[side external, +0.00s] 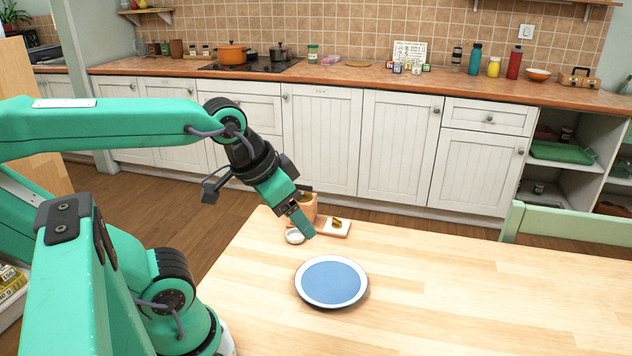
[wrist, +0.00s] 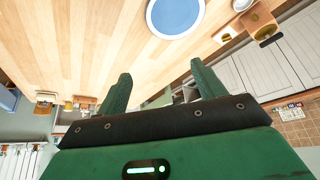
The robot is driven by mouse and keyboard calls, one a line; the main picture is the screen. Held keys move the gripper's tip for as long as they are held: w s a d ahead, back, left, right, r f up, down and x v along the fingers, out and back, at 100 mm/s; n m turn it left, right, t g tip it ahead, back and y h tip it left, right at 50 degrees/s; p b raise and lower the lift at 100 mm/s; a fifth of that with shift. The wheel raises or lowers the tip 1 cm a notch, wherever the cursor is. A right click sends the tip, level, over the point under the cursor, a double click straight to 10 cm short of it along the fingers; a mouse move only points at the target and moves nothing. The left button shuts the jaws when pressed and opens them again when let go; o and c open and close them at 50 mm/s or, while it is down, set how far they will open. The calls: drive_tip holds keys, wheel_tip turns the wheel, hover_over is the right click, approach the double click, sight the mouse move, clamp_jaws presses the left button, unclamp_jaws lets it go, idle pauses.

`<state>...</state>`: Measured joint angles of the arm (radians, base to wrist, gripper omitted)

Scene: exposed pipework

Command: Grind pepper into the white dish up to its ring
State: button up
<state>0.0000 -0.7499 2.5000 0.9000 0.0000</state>
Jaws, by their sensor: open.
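A small white dish (side external: 295,236) sits on the wooden table, left of my gripper's fingertips in the side view. A small white round thing at the top edge of the wrist view (wrist: 242,4) looks like it. A tan wooden block-like thing (side external: 308,201) stands behind my gripper, partly hidden; it also shows in the wrist view (wrist: 258,20). I cannot tell whether it is the pepper grinder. My gripper (side external: 302,222) is open and empty above the table, its two fingers apart in the wrist view (wrist: 163,86). The dish's ring and contents are too small to make out.
A white-rimmed blue plate (side external: 331,281) lies nearer on the table (side external: 480,300). A small white board (side external: 335,229) with a gold-coloured item is beside the wooden thing. A green chair back (side external: 570,226) stands at the right edge. The table's right side is clear.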

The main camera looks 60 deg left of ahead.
idle(0.4)
drive_tip(key=shift+w+a+r, duration=0.1)
drive_tip(key=shift+w, duration=0.05)
drive_tip(key=c, duration=0.8)
drive_tip(key=w+a+n+g, duration=0.4)
drive_tip(key=w+a+n, duration=1.1)
drive_tip(key=a+n, duration=0.45)
drive_tip(key=a+f+n, duration=0.1)
drive_tip(key=a+n, duration=0.1)
drive_tip(key=a, duration=0.1)
drive_tip(key=w+a+f+n+g, duration=0.1)
drive_tip(key=a+f+n, duration=0.1)
drive_tip(key=a, duration=0.1)
drive_tip(key=a+f+n, duration=0.2)
drive_tip(key=a+n, duration=0.1)
drive_tip(key=shift+w+a+g, duration=0.1)
drive_tip(key=shift+w+g, duration=0.15)
drive_tip(key=shift+g, duration=0.05)
drive_tip(key=shift+a+f+n, duration=0.15)
drive_tip(key=shift+a+n, duration=0.1)
drive_tip(key=shift+f, duration=0.1)
